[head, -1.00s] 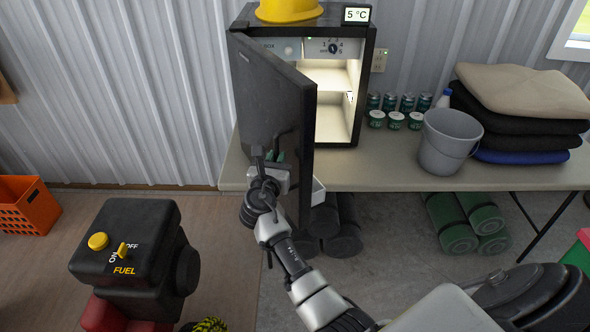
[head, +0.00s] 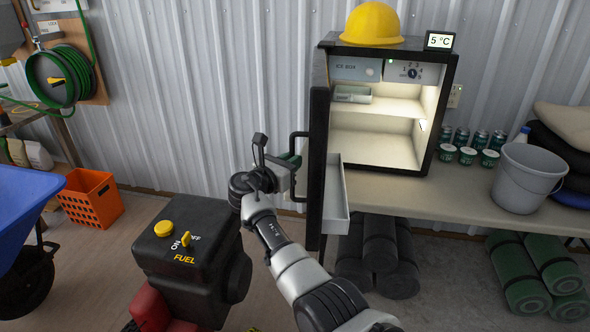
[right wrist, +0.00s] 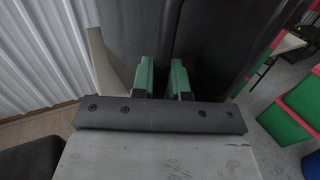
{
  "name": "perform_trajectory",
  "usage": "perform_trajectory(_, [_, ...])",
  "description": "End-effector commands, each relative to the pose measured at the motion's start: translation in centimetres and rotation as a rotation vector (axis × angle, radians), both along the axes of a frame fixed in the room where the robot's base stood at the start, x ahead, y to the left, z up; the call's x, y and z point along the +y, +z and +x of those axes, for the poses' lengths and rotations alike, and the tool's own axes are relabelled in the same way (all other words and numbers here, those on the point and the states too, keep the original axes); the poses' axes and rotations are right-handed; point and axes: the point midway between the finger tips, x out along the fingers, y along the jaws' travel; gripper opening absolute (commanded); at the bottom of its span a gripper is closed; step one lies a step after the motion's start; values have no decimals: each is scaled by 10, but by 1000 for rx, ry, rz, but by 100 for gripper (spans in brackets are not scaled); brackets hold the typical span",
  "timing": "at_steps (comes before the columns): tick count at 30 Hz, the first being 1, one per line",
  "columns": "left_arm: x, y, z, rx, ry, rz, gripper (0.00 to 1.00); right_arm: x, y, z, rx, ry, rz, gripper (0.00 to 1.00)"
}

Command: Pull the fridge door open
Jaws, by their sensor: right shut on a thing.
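The small dark fridge stands on the table with its lit white interior (head: 372,148) fully exposed. Its black door (head: 318,165) is swung wide open and seen nearly edge-on, with a pale shelf bin (head: 337,198) on its inner side. The black door handle (head: 298,138) sticks out to the left of the door. My right gripper (head: 290,162) is at the handle and shut on it; the grip itself is partly hidden. In the right wrist view its green fingertips (right wrist: 161,78) stand against the dark door. My left gripper is not in view.
A yellow hard hat (head: 372,23) and a temperature display (head: 439,41) sit on the fridge. Cans and a grey bucket (head: 523,178) stand to its right.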

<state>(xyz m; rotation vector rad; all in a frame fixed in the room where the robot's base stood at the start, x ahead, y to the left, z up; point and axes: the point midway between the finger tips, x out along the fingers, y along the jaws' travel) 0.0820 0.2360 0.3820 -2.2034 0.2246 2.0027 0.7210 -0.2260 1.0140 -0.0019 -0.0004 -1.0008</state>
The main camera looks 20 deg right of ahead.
Motion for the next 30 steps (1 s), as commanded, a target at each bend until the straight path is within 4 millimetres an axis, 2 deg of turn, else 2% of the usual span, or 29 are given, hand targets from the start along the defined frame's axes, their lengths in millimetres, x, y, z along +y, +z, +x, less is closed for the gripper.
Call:
perform_trajectory(14, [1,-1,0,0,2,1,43,-2,4,3,-6,-7,-2,0])
perform_trajectory(15, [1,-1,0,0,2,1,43,-2,4,3,-6,-8,-2,19])
perform_trajectory(19, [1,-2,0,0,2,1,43,-1,4,2,-6,-7,-1,39])
perform_trajectory(27, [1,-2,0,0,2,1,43,0,2,2,-3,-6,-1,39])
perform_trajectory(30, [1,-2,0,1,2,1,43,7,1,-2,-3,-5,-1,39])
